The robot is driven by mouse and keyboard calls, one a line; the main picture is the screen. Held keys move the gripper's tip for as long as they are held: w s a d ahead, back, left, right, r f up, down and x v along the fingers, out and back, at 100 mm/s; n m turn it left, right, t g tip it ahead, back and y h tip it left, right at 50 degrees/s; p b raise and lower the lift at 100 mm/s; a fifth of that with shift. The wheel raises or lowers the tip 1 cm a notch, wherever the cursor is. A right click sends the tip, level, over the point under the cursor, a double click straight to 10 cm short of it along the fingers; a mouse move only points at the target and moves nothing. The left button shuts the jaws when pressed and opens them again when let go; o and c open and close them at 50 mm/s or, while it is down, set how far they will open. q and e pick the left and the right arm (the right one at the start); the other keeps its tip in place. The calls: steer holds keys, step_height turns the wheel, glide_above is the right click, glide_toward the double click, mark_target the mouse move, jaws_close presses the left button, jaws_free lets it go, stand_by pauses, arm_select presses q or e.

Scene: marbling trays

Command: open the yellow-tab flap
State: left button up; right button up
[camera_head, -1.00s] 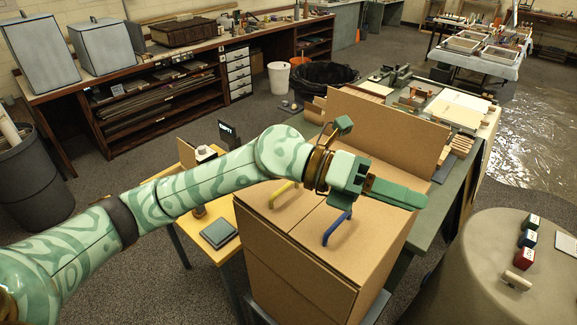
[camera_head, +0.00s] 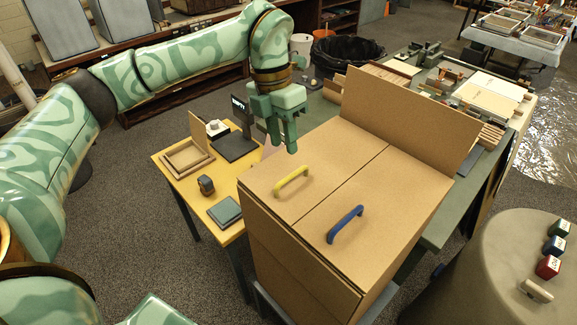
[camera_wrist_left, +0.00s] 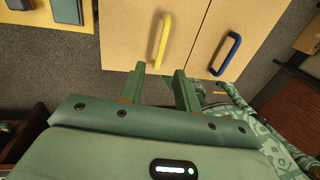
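The cardboard box (camera_head: 300,262) stands in the middle with two flaps lying shut on top. The yellow-tab flap (camera_head: 318,165) is the left one, and its yellow tab (camera_head: 291,181) is a raised handle, also in the left wrist view (camera_wrist_left: 163,42). The other flap (camera_head: 385,205) has a blue handle (camera_head: 345,224). My left gripper (camera_head: 284,146) points down by the far left edge of the box, apart from the yellow tab. In the left wrist view its fingers (camera_wrist_left: 160,70) are parted with nothing between them. My right gripper is not in view.
A cardboard panel (camera_head: 412,122) stands upright along the box's back edge. A yellow table (camera_head: 172,163) left of the box holds a wooden tray (camera_head: 187,157), a dark block and a teal pad (camera_head: 225,211). A rounded grey stand (camera_head: 490,262) with small blocks is at right.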

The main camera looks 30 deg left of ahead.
arm_select(q)
steer(key=f, duration=0.2)
steer(key=d+f, duration=0.1)
steer(key=f, duration=0.4)
steer(key=shift+s+d+f, duration=0.1)
steer(key=shift+s+d, duration=0.1)
steer(key=shift+s, duration=0.05)
jaws_close()
